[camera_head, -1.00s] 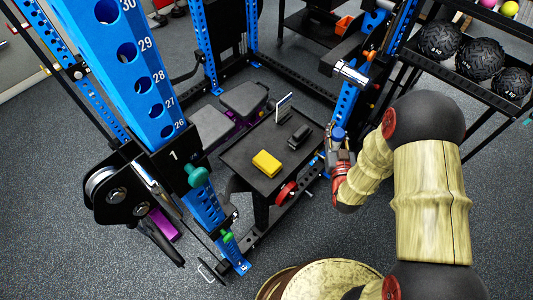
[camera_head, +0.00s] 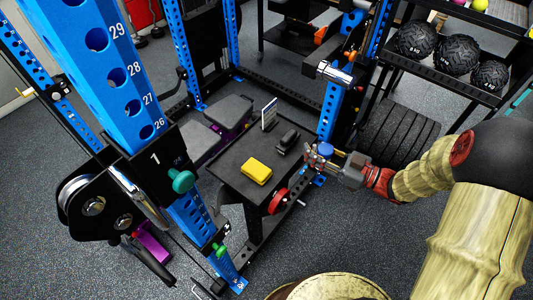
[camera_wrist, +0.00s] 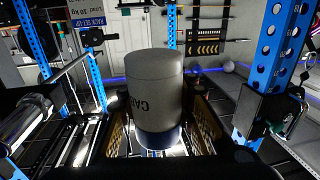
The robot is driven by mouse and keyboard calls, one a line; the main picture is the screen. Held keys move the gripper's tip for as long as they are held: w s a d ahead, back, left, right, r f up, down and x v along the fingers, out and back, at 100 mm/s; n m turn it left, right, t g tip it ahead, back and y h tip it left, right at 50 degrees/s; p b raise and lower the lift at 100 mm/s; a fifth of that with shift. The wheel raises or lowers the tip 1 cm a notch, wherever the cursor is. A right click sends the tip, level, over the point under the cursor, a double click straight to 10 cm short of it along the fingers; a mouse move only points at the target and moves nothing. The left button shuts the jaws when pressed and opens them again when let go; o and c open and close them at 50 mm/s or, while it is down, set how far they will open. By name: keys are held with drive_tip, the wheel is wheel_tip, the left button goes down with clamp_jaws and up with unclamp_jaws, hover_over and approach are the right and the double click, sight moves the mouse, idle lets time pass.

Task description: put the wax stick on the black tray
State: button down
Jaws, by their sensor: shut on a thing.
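The wax stick (camera_wrist: 157,85) is a grey cylinder with dark lettering and a blue end. It stands upright, large in the wrist view. My gripper (camera_wrist: 162,132) is shut on it, with one finger on each side of its lower part. The black tray (camera_head: 231,157) is a flat dark top on a stand. I cannot tell whether the stick touches it.
On the tray are a yellow block (camera_head: 257,170), a black object (camera_head: 288,139) and a small upright card (camera_head: 269,114). A blue rack upright (camera_head: 331,110) rises just behind my gripper. A bench (camera_head: 215,125) is behind the tray. The tray's left part is bare.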

drive_tip(key=w+a+f+b, duration=0.2)
drive_tip(key=w+a+f, duration=0.2)
drive_tip(key=w+a+f+b, duration=0.3)
drive_tip(key=w+a+f, duration=0.1)
drive_tip(key=a+f, duration=0.1)
drive_tip(key=shift+w+a, duration=0.25)
drive_tip(key=shift+a, duration=0.05)
drive_tip(key=shift+w+a+f+b, duration=0.15)
drive_tip(key=shift+f+b, duration=0.4)
drive_tip(key=shift+f, duration=0.45)
drive_tip(key=shift+w+a+f+b, duration=0.15)
drive_tip(key=shift+f+b, duration=0.35)
drive_tip(key=shift+f, duration=0.45)
drive_tip(key=shift+f, duration=0.2)
drive_tip(key=c, duration=1.7)
unclamp_jaws()
drive_tip(key=shift+o, duration=0.2)
drive_tip(key=shift+r, duration=0.15)
